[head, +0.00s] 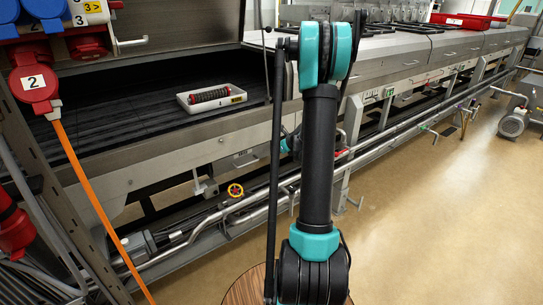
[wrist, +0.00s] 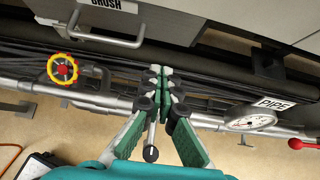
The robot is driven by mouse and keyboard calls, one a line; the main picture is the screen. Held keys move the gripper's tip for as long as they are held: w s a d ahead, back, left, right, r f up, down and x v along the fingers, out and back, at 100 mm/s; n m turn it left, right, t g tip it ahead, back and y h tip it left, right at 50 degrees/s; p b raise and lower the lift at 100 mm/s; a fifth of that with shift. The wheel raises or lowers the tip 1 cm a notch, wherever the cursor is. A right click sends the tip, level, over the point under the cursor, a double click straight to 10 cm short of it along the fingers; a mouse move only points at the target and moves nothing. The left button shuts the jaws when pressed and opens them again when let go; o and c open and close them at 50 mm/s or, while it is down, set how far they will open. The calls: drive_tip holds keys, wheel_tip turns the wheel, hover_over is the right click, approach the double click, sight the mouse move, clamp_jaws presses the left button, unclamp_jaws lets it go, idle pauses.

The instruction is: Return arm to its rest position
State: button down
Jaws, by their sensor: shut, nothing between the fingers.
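My arm (head: 320,150), black with teal joints, rises through the middle of the head view. It is bent at a high elbow, and its far part is mostly hidden behind the near link. In the wrist view my gripper (wrist: 161,74) has its green fingers drawn together at the tips, with nothing between them. It hangs in front of the pipes low on the machine. In the head view I cannot make out the gripper behind the arm.
A white tray with a dark roller brush (head: 210,96) sits on the dark conveyor. In the wrist view, a yellow-rimmed valve wheel (wrist: 62,69) and a gauge (wrist: 251,121) flank the gripper. An orange cable (head: 90,195) hangs left. Floor (head: 440,220) is clear right.

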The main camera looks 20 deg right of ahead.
drive_tip(key=shift+v, duration=0.9)
drive_tip(key=s+a+r+n+g+h, duration=0.1)
drive_tip(key=s+a+r+n+g, duration=0.1)
drive_tip(key=s+a+n, duration=0.55)
drive_tip(key=s+a+r+n+g, duration=0.15)
drive_tip(key=s+a+n, duration=0.35)
drive_tip(key=s+n, duration=0.5)
drive_tip(key=s+a+f+n+g+h, duration=0.1)
drive_tip(key=s+a+f+n+h, duration=0.1)
drive_tip(key=s+n, duration=1.2)
drive_tip(key=s, duration=0.4)
drive_tip(key=shift+f+n, duration=0.2)
drive_tip(key=shift+n, duration=0.15)
drive_tip(key=shift+s+a, duration=0.1)
